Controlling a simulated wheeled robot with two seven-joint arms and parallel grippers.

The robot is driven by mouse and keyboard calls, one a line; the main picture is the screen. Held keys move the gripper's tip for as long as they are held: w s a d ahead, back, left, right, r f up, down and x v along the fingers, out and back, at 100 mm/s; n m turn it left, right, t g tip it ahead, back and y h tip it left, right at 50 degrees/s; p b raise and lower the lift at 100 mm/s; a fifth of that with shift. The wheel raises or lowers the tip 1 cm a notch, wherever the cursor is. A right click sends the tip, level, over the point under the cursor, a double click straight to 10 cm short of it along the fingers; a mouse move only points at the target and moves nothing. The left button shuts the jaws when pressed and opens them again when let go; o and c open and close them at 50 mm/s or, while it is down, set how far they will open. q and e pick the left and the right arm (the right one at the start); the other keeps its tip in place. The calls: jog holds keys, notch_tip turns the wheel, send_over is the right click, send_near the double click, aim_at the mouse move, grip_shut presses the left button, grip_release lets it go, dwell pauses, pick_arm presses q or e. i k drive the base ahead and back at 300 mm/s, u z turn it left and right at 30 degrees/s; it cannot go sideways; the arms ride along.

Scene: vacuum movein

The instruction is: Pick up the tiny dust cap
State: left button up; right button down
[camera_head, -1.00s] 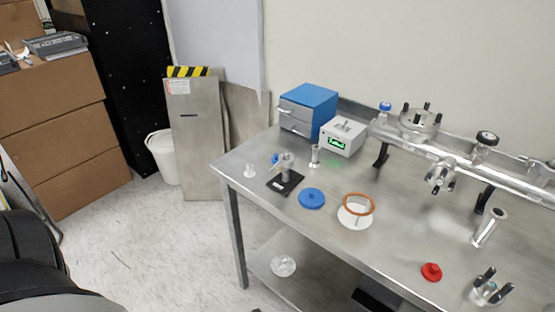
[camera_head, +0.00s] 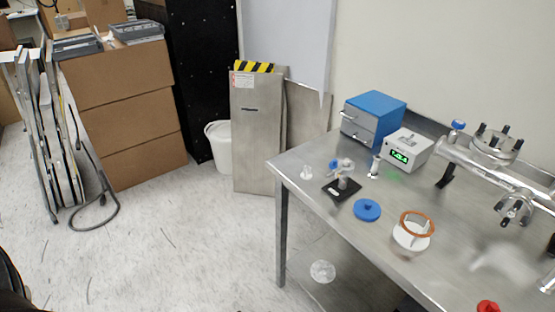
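Several small caps are in view, and I cannot tell for sure which is the tiny dust cap. A blue cap with a knob (camera_head: 367,210) lies flat on the steel table (camera_head: 395,270). A red cap (camera_head: 488,306) is cut by the bottom edge of the view. A small white cap-like piece (camera_head: 306,172) stands near the table's left corner. A small blue piece (camera_head: 333,164) is at a metal fitting (camera_head: 343,183) on a black pad. Another blue cap (camera_head: 458,125) tops a part at the back. Neither gripper is in view.
A blue-topped box (camera_head: 373,117) and a gauge with green digits (camera_head: 406,150) stand at the table's back. A copper-coloured ring on a white piece (camera_head: 414,230) and a metal chamber (camera_head: 490,170) are farther right.

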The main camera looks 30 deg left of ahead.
aim_at(334, 164)
jog(key=u, duration=1.9)
jog(key=i, duration=3.1)
jog(key=z, duration=3.4)
